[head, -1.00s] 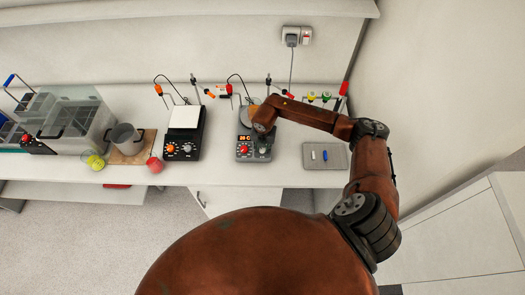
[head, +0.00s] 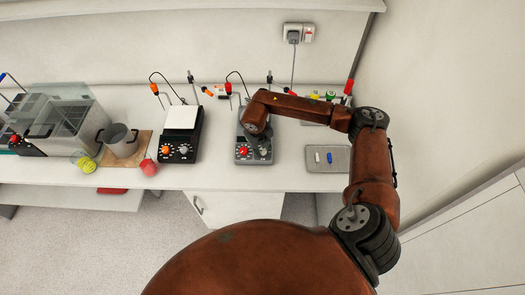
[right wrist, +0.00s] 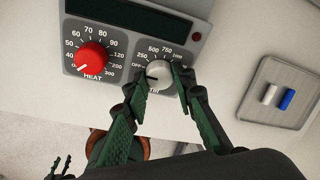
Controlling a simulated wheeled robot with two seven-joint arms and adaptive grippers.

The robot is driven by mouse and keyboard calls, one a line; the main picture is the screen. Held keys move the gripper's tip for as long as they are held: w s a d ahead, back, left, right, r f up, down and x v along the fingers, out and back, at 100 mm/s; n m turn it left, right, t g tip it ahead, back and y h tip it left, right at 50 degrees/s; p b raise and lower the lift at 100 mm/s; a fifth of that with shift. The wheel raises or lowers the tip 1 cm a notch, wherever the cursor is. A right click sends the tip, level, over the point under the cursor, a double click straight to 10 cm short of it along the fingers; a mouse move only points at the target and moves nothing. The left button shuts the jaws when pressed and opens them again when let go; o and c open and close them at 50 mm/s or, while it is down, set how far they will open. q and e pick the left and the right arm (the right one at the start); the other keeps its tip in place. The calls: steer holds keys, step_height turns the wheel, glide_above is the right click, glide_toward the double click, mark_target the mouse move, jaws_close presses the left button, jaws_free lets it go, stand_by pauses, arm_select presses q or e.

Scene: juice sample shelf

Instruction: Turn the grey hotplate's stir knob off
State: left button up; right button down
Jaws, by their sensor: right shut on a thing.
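The grey hotplate (head: 242,154) stands on the bench in the head view, partly covered by my right wrist. Its face fills the top of the right wrist view, with a red heat knob (right wrist: 91,58) at the left and the grey stir knob (right wrist: 160,73) at the right. The stir knob has a dark mark on its left side, near the OFF label. My right gripper (right wrist: 164,78) is shut on the stir knob, one green-padded finger on each side. My left gripper (right wrist: 60,166) shows small at the lower left of that view, its fingers apart, away from the hotplate.
A black hotplate (head: 181,145) with a white top stands to the left. A grey tray (head: 342,165) with a white and a blue piece lies to the right. A pot (head: 120,142), a red cup (head: 149,167) and a yellow one (head: 85,163) stand further left.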

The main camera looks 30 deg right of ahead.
stand_by(0.3)
steer(key=c, duration=1.6)
jaws_free()
steer(key=shift+r, duration=0.1)
step_height(320, 180, up, 12)
steer(key=s+a, duration=0.1)
steer(key=a, duration=0.1)
steer(key=shift+f, duration=0.2)
